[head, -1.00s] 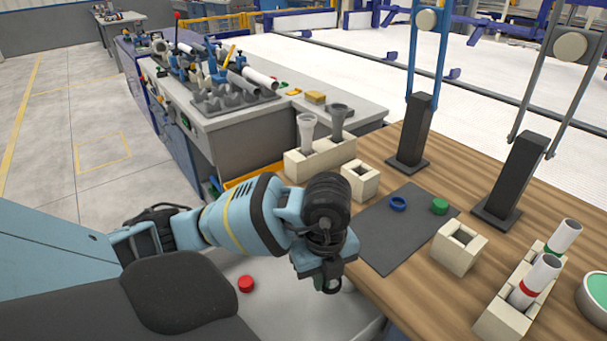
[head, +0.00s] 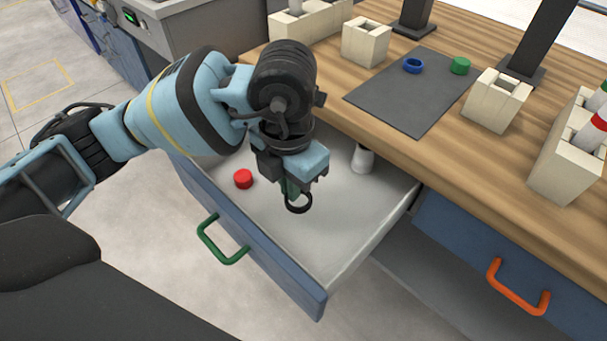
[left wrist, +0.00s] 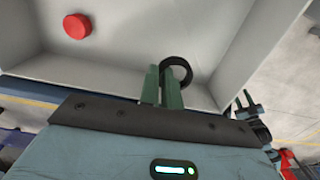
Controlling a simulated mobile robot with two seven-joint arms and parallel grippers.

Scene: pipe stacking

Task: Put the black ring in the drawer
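The black ring (head: 300,211) is held at the fingertips of my left gripper (head: 292,188), which hangs above the open drawer. In the left wrist view the ring (left wrist: 188,73) shows at the tips of the green fingers (left wrist: 162,88), with the drawer's pale inside behind it. The drawer (head: 335,240) is pulled out from under the wooden table and has a blue front with a green handle (head: 222,241). The ring appears clear of the drawer floor.
A red cap (head: 243,179) and a pale, partly hidden piece (head: 363,159) are in the drawer. On the table are a dark mat (head: 405,102) with a blue ring (head: 413,65) and a green cap (head: 460,65), plus cream block holders (head: 497,100). An orange-handled drawer front (head: 518,288) is at right.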

